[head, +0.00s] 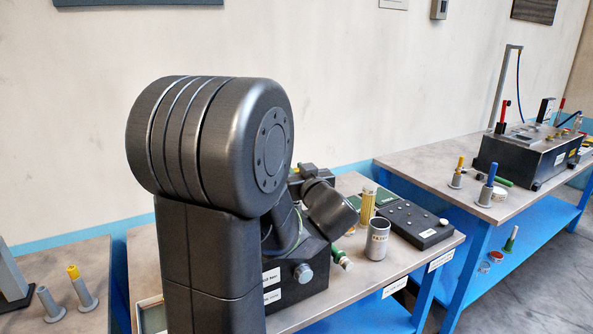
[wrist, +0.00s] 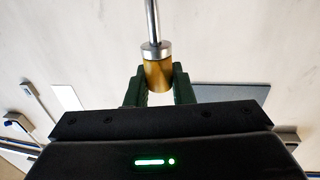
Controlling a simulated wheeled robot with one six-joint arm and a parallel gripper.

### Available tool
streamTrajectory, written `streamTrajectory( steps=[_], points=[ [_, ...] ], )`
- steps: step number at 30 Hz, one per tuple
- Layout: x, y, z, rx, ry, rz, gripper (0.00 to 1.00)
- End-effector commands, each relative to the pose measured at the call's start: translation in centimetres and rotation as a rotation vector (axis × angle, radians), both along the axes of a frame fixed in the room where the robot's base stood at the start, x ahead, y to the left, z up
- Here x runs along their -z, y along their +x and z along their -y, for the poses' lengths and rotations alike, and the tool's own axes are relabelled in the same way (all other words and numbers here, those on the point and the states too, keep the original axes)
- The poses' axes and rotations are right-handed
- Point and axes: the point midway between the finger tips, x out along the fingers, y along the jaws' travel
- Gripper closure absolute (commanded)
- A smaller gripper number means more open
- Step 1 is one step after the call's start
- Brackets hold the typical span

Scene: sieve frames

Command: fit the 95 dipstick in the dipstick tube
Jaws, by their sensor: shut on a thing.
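My gripper (wrist: 159,84) is shut on the yellow handle of a dipstick (wrist: 157,74) in the wrist view. A silver collar and a thin metal rod extend from the handle, away from the jaws, to the top edge of the picture. The rod's far end is out of view. No marking is readable on the handle, so I cannot tell whether it is the 95 one. In the head view my arm hides the jaws and the held dipstick. I cannot make out for certain which thing is the dipstick tube.
Two grey holders stand on the left table, one open (head: 49,303) and one with a yellow top (head: 74,272). The middle table has a metal cup (head: 378,241) and a black panel (head: 416,224). The right table has a dark box (head: 520,156) and upright blue (head: 491,173) and yellow-topped pieces (head: 458,173).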

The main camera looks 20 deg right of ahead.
Motion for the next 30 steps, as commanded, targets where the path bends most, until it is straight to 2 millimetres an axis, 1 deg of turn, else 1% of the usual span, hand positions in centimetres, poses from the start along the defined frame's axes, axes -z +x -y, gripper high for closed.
streamTrajectory(
  steps=[7, 23, 30],
  points=[
    [0.8, 0.0, 0.0, 0.000, 0.000, 0.000, 1.00],
    [0.9, 0.0, 0.0, 0.000, 0.000, 0.000, 1.00],
    [1.4, 0.0, 0.0, 0.000, 0.000, 0.000, 1.00]
  ],
)
